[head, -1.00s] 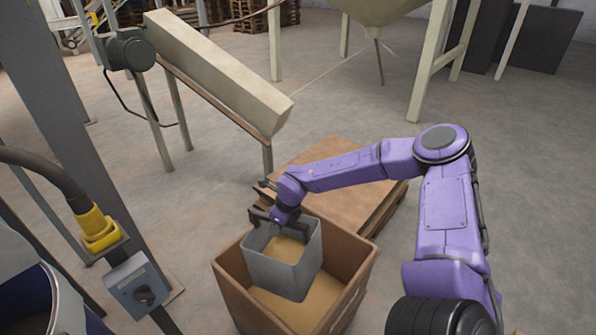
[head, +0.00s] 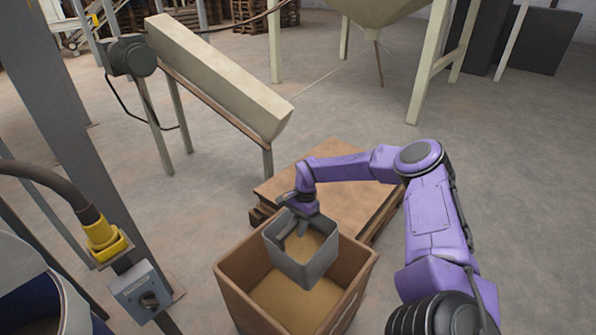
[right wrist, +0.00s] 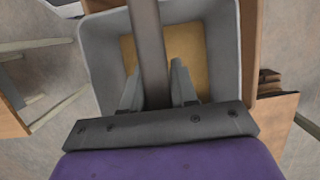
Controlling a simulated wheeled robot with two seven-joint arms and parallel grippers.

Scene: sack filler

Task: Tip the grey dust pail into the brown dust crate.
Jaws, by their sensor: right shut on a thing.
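The grey dust pail (head: 289,264) hangs over the brown dust crate (head: 238,297) in the head view, open side up and close to level. Tan dust (head: 306,243) shows inside the pail. More tan dust (head: 283,298) lies in the crate below it. My right gripper (head: 297,222) is shut on the pail at its far-left rim side. In the right wrist view, the fingers (right wrist: 157,92) reach over the pail (right wrist: 222,48), with dust on its floor beyond them; a bar hides part of the grip. My left gripper is not in view.
A wooden pallet stack (head: 330,195) stands just behind the crate. A beige chute (head: 220,80) on legs is at the back left. A post with a grey switch box (head: 143,292) and yellow fitting (head: 104,238) stands left. The floor at right is clear.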

